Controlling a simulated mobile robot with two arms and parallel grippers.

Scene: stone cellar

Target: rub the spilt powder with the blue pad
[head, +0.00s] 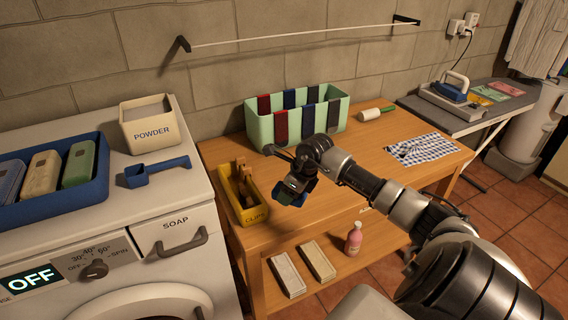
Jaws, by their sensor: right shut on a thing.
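My right gripper (296,187) is above the left part of the wooden table, fingers pointing down. It is shut on a small dark blue block, the blue pad (288,197), which shows only partly below the fingers. I cannot tell whether the pad touches the tabletop. I cannot make out any spilt powder; the wrist and pad hide part of the table. A cream box marked POWDER (150,131) stands on the washing machine, with a blue scoop (157,172) in front of it. My left gripper is not in view.
A yellow CLIPS box (254,215) stands just left of the gripper. A mint bin (263,122) with hanging cloths is behind it. A checked cloth (421,148) and a white-and-green roller (376,114) lie right. A pink bottle (354,238) stands on the lower shelf.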

